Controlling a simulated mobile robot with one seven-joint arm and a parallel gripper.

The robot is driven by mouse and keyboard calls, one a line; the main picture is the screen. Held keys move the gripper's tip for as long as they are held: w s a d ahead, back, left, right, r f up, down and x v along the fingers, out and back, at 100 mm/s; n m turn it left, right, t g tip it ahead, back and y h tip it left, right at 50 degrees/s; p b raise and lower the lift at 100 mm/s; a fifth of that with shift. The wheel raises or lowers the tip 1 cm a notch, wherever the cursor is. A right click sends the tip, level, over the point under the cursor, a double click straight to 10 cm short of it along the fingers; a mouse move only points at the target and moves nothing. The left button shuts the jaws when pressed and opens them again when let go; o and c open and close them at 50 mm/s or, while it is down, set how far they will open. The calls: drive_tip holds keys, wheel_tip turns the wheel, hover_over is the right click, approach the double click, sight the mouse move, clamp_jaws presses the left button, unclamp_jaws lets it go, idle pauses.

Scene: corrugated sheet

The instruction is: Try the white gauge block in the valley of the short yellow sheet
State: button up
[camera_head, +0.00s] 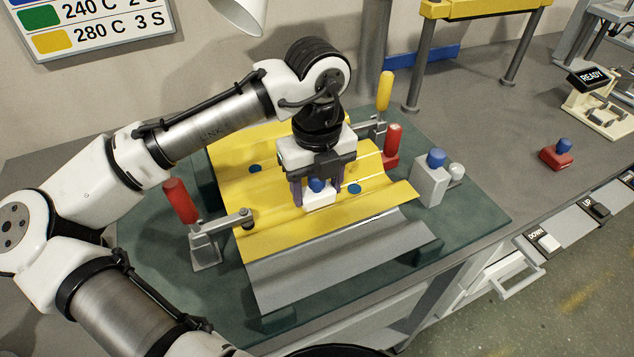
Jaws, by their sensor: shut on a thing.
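The short yellow sheet (272,238) lies on a dark green mat, with ridges and valleys and two blue dots on it. The white gauge block (319,200) has a blue knob (317,184) on top.
A grey sheet (345,262) lies in front of the yellow one. A grey block with a blue knob (430,182) stands right of the sheet. A red block (556,155) sits farther right on open bench.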

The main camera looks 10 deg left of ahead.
drive_tip(key=shift+f, duration=0.15)
drive_tip(key=o, duration=1.1)
drive_tip(key=shift+o, duration=0.2)
wheel_tip(320, 180, up, 14)
drive_tip(key=p, duration=0.1)
drive_tip(key=shift+f, duration=0.15)
